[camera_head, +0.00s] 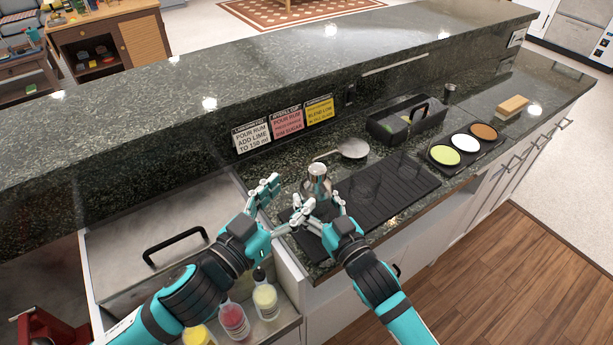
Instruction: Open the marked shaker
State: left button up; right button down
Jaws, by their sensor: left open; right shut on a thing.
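A metal shaker (318,172) with a shiny, coppery top stands upright near the left end of the black bar mat (395,202). I cannot make out a mark on it. My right gripper (318,208) is shut on the shaker's lower body from the front, with its fingers on either side. The fingers hide part of the base. My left gripper (264,192) is open and empty, just left of the shaker and apart from it.
A strainer (352,148), black caddy (405,122), rimming tray (463,146) and sponge (512,107) lie beyond. Three recipe signs (288,122) stand behind. Several bottles (265,299) stand at the front; a handled metal lid (150,225) is left.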

aim_at(317, 167)
pick_arm(q)
jog(key=x, duration=0.9)
jog(key=shift+w+d, duration=0.15)
grip_shut()
jog(key=shift+r, duration=0.15)
dwell(0.6)
jog(key=shift+r, duration=1.05)
